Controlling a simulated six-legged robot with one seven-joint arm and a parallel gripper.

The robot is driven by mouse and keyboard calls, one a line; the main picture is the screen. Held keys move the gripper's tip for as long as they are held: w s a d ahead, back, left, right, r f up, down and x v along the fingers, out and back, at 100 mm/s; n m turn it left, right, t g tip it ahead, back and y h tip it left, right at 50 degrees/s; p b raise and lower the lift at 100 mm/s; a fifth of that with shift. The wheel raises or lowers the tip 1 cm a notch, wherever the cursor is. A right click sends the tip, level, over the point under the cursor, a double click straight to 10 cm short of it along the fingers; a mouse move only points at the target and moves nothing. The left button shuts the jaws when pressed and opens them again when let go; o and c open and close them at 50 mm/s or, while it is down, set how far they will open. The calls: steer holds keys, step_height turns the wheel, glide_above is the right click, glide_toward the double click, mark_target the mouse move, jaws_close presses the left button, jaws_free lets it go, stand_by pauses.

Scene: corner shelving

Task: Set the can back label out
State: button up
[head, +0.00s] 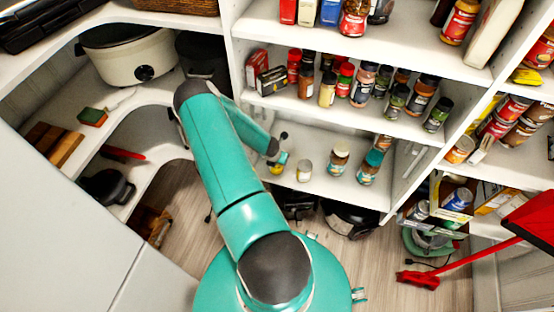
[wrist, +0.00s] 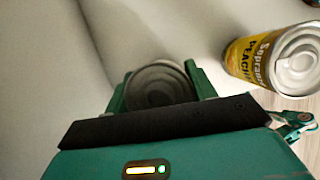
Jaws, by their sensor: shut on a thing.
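My gripper (wrist: 158,82) is shut on a can (wrist: 160,88) in the wrist view, with a green finger on either side of it. I see mostly its round grey top in shadow; which way its label faces cannot be told. A second can (wrist: 262,58), with a yellow peach label and silver lid, stands to the right, apart from my gripper. In the head view my gripper (head: 279,160) is over the lower shelf, with a small yellow patch just below it. A small pale can (head: 304,171) stands just right of it.
Two jars (head: 338,161) (head: 369,168) stand farther right on the same white shelf (head: 325,186). Crowded spice bottles (head: 328,88) fill the shelf above. A white slow cooker (head: 130,55) sits on the left shelf. Bare shelf lies between the pale can and the jars.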

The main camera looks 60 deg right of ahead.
steer(key=o, duration=1.4)
steer(key=v, duration=1.3)
steer(key=shift+a+r, duration=0.1)
steer(key=shift+r, duration=0.25)
